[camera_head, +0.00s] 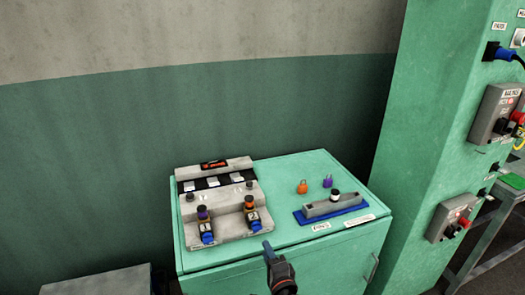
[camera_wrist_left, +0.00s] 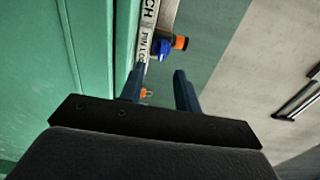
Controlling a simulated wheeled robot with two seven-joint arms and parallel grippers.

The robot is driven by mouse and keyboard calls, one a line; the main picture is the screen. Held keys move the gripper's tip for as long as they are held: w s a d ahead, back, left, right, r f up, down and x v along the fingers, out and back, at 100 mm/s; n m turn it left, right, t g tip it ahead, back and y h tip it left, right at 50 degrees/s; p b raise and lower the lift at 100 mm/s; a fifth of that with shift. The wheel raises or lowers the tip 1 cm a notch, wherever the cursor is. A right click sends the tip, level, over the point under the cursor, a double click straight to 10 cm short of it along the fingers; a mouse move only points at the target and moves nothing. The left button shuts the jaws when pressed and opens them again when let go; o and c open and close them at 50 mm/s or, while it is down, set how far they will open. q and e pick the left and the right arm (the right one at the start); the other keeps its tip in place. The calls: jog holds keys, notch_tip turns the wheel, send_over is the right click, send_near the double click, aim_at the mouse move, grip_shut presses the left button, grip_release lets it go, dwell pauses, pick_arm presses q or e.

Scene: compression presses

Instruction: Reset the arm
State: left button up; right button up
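My left gripper (camera_head: 268,247) is at the bottom centre of the head view, in front of the green cabinet's front edge. In the left wrist view its two fingers (camera_wrist_left: 158,80) stand apart with nothing seen held between them. Part of the grey control unit, with a blue part (camera_wrist_left: 161,49) and an orange knob (camera_wrist_left: 180,42), shows beyond the fingers. My right gripper is in neither view.
The green cabinet (camera_head: 285,172) carries the grey control unit (camera_head: 230,226), an orange padlock (camera_head: 302,187), a purple padlock (camera_head: 327,181) and a grey block on a blue base (camera_head: 310,217). A green column (camera_head: 425,130) with switch boxes stands at right.

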pick_arm(q)
jog(key=s+a+f+n+g, duration=0.1)
jog(key=a+f, duration=0.1)
jog(key=a, duration=0.1)
jog(key=s+a+f+n+g, duration=0.1)
jog(key=a+f, duration=0.1)
jog(key=s+a+f+n+g, duration=0.1)
jog(key=s+a, duration=0.1)
jog(key=a, duration=0.1)
jog(key=shift+a+f+n+g, duration=0.3)
jog(key=shift+f+n, duration=0.1)
jog(key=s+a+f+n+g, duration=0.4)
jog(key=s+a+f, duration=0.2)
jog(key=s+a, duration=0.25)
jog(key=s+a+n+g+h, duration=0.2)
jog(key=s+a+g+h, duration=0.15)
jog(key=s, duration=0.55)
jog(key=s+a+n+g+h, duration=0.2)
jog(key=s+a+n, duration=0.15)
jog(key=s, duration=0.45)
jog(key=s+d+f+g, duration=0.1)
jog(key=d+f, duration=0.2)
jog(key=f, duration=0.3)
jog(key=s+d+f+g+h, duration=0.1)
jog(key=d+f, duration=0.1)
jog(key=f, duration=0.5)
jog(key=shift+d+m, duration=0.4)
jog(key=shift+m, duration=0.05)
jog(key=shift+s+g, duration=0.1)
jog(key=shift+g, duration=0.15)
